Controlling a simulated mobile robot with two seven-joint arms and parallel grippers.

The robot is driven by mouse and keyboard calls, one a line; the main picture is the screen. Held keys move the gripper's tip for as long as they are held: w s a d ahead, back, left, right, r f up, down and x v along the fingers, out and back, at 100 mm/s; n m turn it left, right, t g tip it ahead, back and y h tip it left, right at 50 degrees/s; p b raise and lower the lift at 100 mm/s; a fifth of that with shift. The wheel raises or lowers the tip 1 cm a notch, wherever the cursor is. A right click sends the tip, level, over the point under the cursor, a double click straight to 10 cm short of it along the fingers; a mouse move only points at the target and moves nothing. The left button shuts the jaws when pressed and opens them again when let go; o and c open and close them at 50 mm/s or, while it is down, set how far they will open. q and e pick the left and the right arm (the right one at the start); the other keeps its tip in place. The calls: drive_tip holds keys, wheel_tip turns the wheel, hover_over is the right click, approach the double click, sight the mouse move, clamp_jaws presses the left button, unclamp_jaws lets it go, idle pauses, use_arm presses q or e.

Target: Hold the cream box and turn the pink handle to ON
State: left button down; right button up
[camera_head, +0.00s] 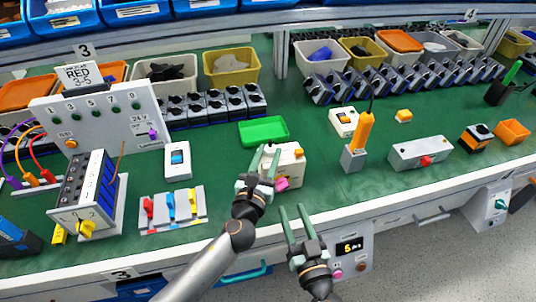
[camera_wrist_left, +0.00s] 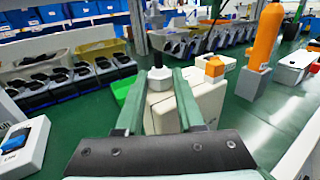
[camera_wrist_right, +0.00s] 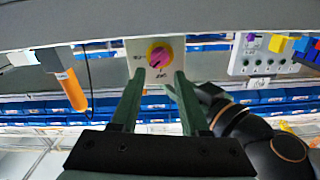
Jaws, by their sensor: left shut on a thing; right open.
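In the left wrist view the cream box (camera_wrist_left: 204,101) is partly hidden by my fingers. My left gripper (camera_head: 266,163) is shut on its left part. The pink handle (camera_head: 282,184) is on the front face. In the right wrist view the pink handle (camera_wrist_right: 159,58) sits slanted on a yellow disc, with small labels too blurred to read. My right gripper (camera_head: 293,212) is open and empty, in front of the box, apart from the handle.
A green tray (camera_head: 264,131) lies behind the box. An orange-handled tool (camera_head: 362,133) stands in a grey holder to the right. A panel of red, blue and yellow levers (camera_head: 172,208) lies to the left. The bench between box and tool is clear.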

sight(284, 189)
drive_tip(key=n, duration=0.7)
drive_tip(key=shift+s+d+n, duration=0.15)
drive_tip(key=shift+s+n, duration=0.15)
drive_tip(key=shift+s, duration=0.1)
drive_tip(key=n, duration=0.3)
drive_tip(key=shift+s+n, duration=0.25)
drive_tip(key=shift+n, duration=0.05)
drive_tip(key=n, duration=0.3)
drive_tip(key=shift+s+d+n, duration=0.1)
drive_tip(key=shift+s+n, duration=0.05)
drive_tip(key=shift+n, duration=0.15)
drive_tip(key=n, duration=0.5)
drive_tip(key=shift+s+d, duration=0.1)
drive_tip(key=shift+s, duration=0.2)
drive_tip(key=n, duration=0.4)
drive_tip(key=shift+s, duration=0.2)
drive_tip(key=n, duration=0.3)
drive_tip(key=shift+s+d+n, duration=0.1)
drive_tip(key=shift+s+n, duration=0.05)
drive_tip(key=shift+n, duration=0.25)
drive_tip(key=shift+w, duration=0.4)
drive_tip(key=shift+x, duration=4.1)
drive_tip(key=shift+c, duration=0.2)
